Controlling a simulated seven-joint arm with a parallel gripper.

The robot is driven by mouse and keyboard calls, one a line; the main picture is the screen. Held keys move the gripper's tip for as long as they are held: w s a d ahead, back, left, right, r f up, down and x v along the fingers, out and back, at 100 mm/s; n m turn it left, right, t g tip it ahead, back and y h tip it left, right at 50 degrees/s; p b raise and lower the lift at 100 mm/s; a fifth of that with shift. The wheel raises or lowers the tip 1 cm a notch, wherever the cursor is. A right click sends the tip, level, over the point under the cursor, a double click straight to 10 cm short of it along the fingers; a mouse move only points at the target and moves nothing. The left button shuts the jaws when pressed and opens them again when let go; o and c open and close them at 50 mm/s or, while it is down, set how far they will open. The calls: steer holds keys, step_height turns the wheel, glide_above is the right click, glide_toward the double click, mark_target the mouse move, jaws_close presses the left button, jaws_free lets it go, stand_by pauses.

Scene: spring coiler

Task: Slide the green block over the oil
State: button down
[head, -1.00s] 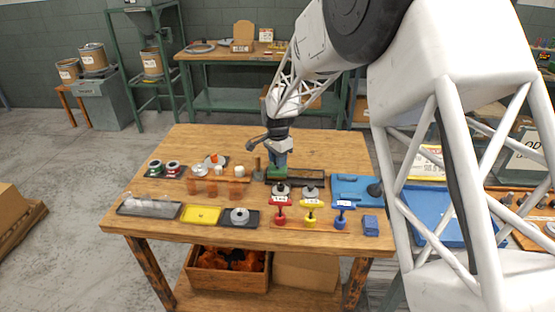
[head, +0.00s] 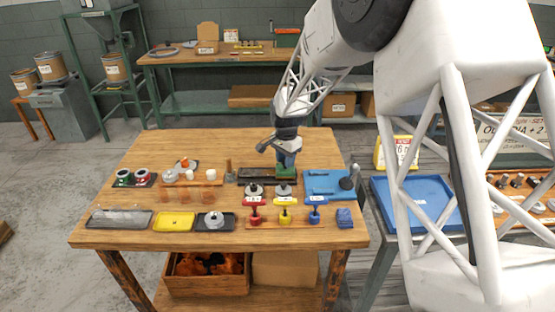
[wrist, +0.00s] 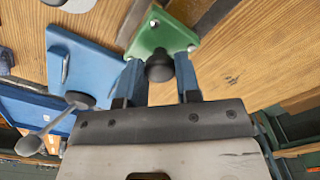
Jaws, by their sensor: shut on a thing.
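My gripper (head: 287,160) is shut on the green block (head: 287,172), above the right part of the dark rail (head: 252,174). In the wrist view the gripper's blue fingers (wrist: 158,85) stand on either side of the block's dark round knob (wrist: 160,68). Whether the block touches the rail is hidden. I cannot pick out the oil in either view.
A blue tray (head: 320,187) with a dark-knobbed part (head: 347,183) lies close right of the block. Red (head: 255,210), yellow (head: 284,210) and blue (head: 314,209) handled pieces stand in front. The table's left back (head: 170,145) is clear.

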steer(key=shift+d, duration=0.3)
steer(key=c, duration=0.8)
jaws_free()
steer(key=shift+a, duration=0.1)
steer(key=shift+r, duration=3.9)
